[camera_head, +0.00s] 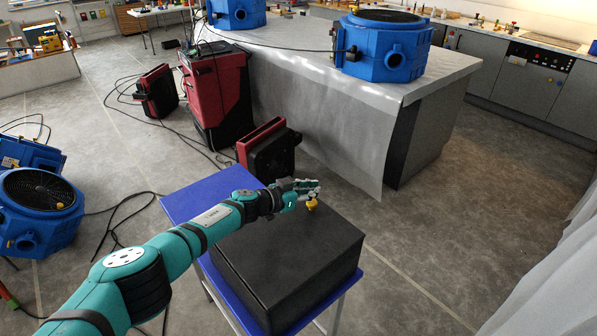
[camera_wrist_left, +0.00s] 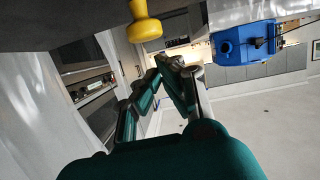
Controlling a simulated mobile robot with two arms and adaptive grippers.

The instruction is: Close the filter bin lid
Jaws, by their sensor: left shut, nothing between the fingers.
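The filter bin (camera_head: 300,285) is a black box on a small blue table. Its dark lid (camera_head: 285,235) looks level across the top; whether it sits fully down at every edge I cannot tell. A yellow knob (camera_head: 311,205) stands at the lid's far side. My left gripper (camera_head: 308,186) is just above and behind the knob in the head view, shut and empty. In the left wrist view, the gripper (camera_wrist_left: 168,68) is beside the yellow knob (camera_wrist_left: 145,29), apart from it in the picture, with the dark lid along the top edge. My right gripper is not in view.
The blue table (camera_head: 190,202) shows bare at its far-left corner. A red and black unit (camera_head: 268,150) stands on the floor behind it. A plastic-draped counter (camera_head: 335,120) holds a blue machine (camera_head: 385,50). Cables lie on the left floor; the right floor is clear.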

